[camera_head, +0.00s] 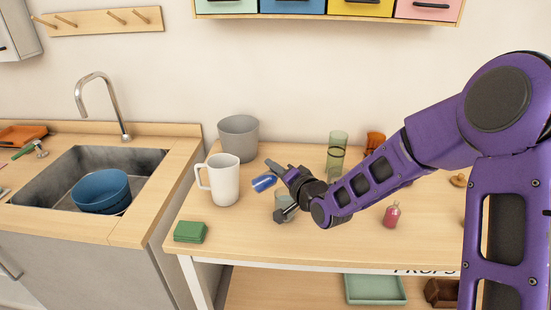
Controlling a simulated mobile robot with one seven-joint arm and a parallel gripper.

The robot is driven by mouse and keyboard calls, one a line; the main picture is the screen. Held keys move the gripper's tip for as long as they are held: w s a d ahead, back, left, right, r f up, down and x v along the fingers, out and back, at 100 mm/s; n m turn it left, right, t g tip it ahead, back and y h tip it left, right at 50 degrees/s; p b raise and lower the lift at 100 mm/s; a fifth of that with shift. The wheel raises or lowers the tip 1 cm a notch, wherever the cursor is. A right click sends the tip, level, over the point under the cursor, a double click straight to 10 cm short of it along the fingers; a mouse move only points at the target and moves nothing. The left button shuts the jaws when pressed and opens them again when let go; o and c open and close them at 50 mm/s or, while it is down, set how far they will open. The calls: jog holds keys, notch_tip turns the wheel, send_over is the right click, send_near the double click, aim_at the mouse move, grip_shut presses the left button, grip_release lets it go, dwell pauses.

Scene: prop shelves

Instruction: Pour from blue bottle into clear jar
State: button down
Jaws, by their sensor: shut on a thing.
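The blue bottle (264,183) lies tilted almost on its side, held in my gripper (276,190) above the table. My gripper reaches in from the right and is shut on the bottle; the exact contact is partly hidden. The clear jar (282,201) appears just right of and below the bottle, largely covered by my gripper. I cannot tell whether the bottle's mouth is over the jar or whether anything is flowing.
A white mug (222,181) stands close left of the bottle, with a grey pot (239,138) behind it. Green glasses (336,153) stand behind my arm. The front middle of the table is clear.

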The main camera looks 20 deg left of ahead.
jog(key=shift+f+m+b, duration=0.3)
jog(key=shift+m+b, duration=0.15)
jog(key=shift+m, duration=0.05)
jog(key=shift+f+m+y+b, duration=0.6)
jog(key=shift+m+y+b, duration=0.1)
jog(key=shift+m+b, duration=0.3)
dwell(2.8)
jog(key=shift+r, duration=0.15)
dwell(0.5)
